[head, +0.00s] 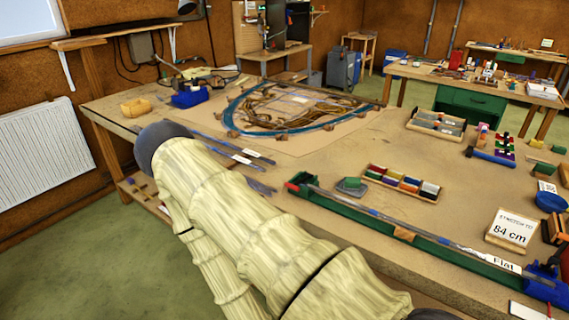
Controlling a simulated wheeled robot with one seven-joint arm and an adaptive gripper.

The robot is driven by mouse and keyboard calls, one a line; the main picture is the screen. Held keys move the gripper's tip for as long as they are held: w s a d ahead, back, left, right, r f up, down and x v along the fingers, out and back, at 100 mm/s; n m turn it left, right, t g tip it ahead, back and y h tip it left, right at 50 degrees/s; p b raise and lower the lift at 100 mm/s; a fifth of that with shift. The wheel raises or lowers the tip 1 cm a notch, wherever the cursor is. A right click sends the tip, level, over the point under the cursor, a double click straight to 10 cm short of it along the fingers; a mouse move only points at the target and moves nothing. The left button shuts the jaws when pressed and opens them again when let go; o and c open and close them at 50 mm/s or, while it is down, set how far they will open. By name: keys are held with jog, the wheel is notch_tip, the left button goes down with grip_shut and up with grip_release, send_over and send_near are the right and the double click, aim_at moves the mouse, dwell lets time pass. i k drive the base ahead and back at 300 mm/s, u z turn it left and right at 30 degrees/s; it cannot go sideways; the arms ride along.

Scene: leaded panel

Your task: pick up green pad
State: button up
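A small green pad-like piece (351,184) with a grey part lies on the workbench in the head view, left of a tray of coloured blocks and behind the long green trough. Other small green pieces lie at the right side of the bench, one by the blue bowl (545,169) and others further back (558,149). I cannot tell for certain which one is the green pad. My pale, ridged arm crosses the lower left and middle of the picture. My gripper is out of view, so its state and anything in it are hidden.
The workbench (330,150) holds a leaded panel (300,106), a tray of coloured blocks (402,183), a long green trough (420,237) with strips, and an "84 cm" sign (511,229). A blue bowl (551,201) stands at right. Bare bench lies between panel and block tray.

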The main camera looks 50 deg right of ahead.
aim_at(351, 184)
jog(key=u, duration=0.4)
jog(key=i, duration=2.05)
jog(key=z, duration=2.75)
